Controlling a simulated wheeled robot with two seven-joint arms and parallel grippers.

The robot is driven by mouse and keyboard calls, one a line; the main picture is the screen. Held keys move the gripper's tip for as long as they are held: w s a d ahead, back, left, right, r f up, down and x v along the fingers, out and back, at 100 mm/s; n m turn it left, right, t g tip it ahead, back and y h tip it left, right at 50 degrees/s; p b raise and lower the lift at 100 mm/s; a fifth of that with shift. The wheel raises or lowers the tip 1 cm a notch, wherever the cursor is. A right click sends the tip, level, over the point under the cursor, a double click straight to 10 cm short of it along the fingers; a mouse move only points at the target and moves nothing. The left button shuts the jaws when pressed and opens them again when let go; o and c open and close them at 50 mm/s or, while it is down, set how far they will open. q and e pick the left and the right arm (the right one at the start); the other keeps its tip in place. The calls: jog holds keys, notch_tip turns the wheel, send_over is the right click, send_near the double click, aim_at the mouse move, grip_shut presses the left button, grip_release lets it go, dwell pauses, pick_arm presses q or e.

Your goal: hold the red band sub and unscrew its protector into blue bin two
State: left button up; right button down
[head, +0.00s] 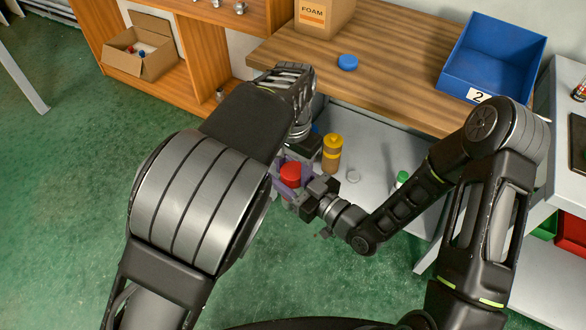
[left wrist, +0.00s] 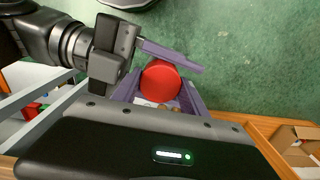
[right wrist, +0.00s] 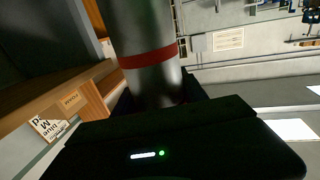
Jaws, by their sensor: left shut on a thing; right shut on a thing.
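The red protector (head: 291,173) shows as a round red cap, seen end-on in the left wrist view (left wrist: 160,82). My left gripper (left wrist: 159,92) is shut on it, with a purple finger at each side. The red band sub (right wrist: 150,75) is a grey metal cylinder with a red band, and it fills the middle of the right wrist view. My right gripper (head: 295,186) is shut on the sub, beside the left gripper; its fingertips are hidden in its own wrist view. Blue bin two (head: 490,68), labelled 2, stands empty on the wooden bench at upper right.
A blue cap (head: 347,62) and a FOAM box (head: 322,17) stand on the wooden bench (head: 395,60). Open green floor lies at left.

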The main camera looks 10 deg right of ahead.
pick_arm(q)
jog(key=n, duration=0.3)
jog(key=o, duration=1.5)
jog(key=shift+r, duration=2.25)
jog(key=shift+c, duration=0.2)
